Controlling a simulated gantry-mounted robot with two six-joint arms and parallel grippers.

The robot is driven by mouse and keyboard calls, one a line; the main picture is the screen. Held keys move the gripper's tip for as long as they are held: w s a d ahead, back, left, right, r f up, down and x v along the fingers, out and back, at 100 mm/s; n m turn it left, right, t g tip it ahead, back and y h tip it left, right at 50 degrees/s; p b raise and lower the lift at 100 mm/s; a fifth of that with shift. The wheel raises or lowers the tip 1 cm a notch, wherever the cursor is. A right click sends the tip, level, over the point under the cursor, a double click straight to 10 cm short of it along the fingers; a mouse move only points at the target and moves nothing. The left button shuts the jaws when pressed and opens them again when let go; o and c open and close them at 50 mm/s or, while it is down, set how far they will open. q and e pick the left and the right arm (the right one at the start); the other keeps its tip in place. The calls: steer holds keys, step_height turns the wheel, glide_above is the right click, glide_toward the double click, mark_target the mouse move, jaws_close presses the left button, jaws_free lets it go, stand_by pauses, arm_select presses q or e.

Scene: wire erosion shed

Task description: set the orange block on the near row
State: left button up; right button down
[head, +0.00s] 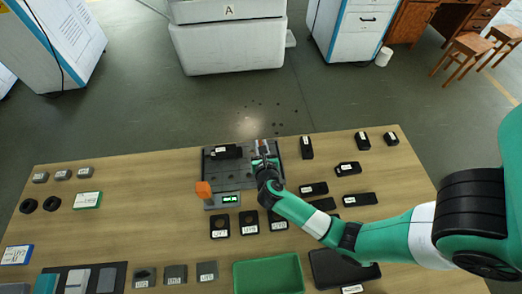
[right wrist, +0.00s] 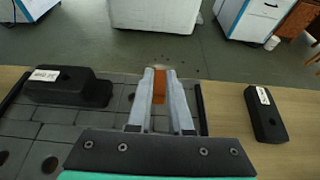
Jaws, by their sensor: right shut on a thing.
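My right gripper (head: 263,149) is over the right part of a dark grey plate (head: 212,172) at the back middle of the table. In the right wrist view its two pale fingers (right wrist: 160,90) are shut on an orange block (right wrist: 159,86). Whether the block touches the plate is hard to tell. A labelled black block (head: 225,152) lies on the plate's back left; it also shows in the right wrist view (right wrist: 68,85). The plate has round holes in its tiled face. Which part is the near row is not marked. My left gripper is not in view.
An orange-topped piece (head: 203,189) stands at the plate's front left, beside a small green-lit display (head: 230,198). A black block (head: 306,147) stands right of the plate. More black blocks lie farther right. A green tray (head: 268,275) is at the front. Bare wood lies left of the plate.

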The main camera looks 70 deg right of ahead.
step_height(320, 180, down, 2)
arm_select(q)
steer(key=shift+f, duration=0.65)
arm_select(e)
steer(key=shift+s+r, duration=0.1)
steer(key=shift+r, duration=0.05)
steer(key=shift+f, duration=0.2)
steer(key=c, duration=0.8)
jaws_free()
steer(key=shift+c, duration=0.2)
